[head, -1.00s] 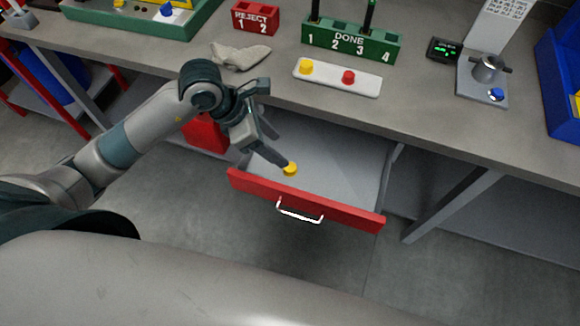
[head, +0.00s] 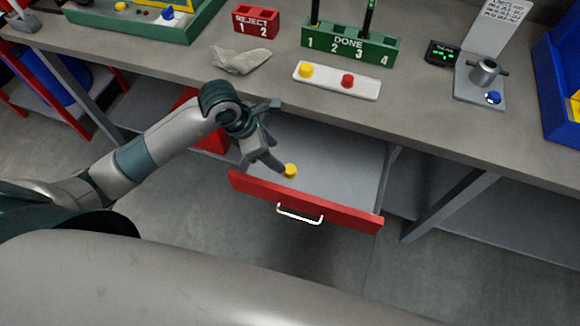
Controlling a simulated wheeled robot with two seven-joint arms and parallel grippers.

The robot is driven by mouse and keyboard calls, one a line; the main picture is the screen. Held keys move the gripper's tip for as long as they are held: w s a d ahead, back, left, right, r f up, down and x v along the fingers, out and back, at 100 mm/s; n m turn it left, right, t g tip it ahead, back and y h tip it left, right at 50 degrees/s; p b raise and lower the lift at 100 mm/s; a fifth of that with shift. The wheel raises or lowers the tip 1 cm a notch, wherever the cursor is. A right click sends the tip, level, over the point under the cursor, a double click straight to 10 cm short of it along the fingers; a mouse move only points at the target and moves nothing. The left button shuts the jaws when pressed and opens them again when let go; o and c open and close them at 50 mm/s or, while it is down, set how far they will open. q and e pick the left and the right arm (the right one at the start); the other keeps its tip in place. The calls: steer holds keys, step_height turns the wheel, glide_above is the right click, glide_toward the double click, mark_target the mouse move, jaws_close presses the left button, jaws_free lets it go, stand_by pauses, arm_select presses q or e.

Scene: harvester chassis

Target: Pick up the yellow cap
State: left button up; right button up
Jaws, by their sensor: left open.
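A yellow cap (head: 290,171) lies in the open drawer (head: 345,168), close behind its red front. My left gripper (head: 277,155) reaches down over the left part of the drawer. It is open, with its fingers just left of and above the cap. From this view I cannot tell whether a finger touches the cap. A second yellow cap (head: 306,70) sits on the white tray (head: 340,86) on the bench, beside a red cap (head: 348,81). My right gripper is not in view.
The red drawer front (head: 310,203) with its white handle (head: 299,213) stands out below the bench edge. On the bench are a grey cloth (head: 241,60), a green DONE rack (head: 350,42), a red REJECT box (head: 256,19) and a metal fixture (head: 484,78).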

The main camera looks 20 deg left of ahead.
arm_select(q)
steer(key=p, duration=0.2)
glide_toward(289, 169)
steer(key=d+f, duration=0.2)
steer(key=shift+w+f, duration=0.15)
steer(key=shift+f, duration=0.25)
steer(key=shift+w+f+p, duration=0.35)
steer(key=shift+f+p, duration=0.2)
steer(key=shift+f, duration=0.35)
steer(key=shift+p+x, duration=0.35)
steer(key=shift+x, duration=0.65)
steer(key=shift+w+f, duration=0.15)
steer(key=shift+f, duration=0.5)
steer(key=c, duration=1.1)
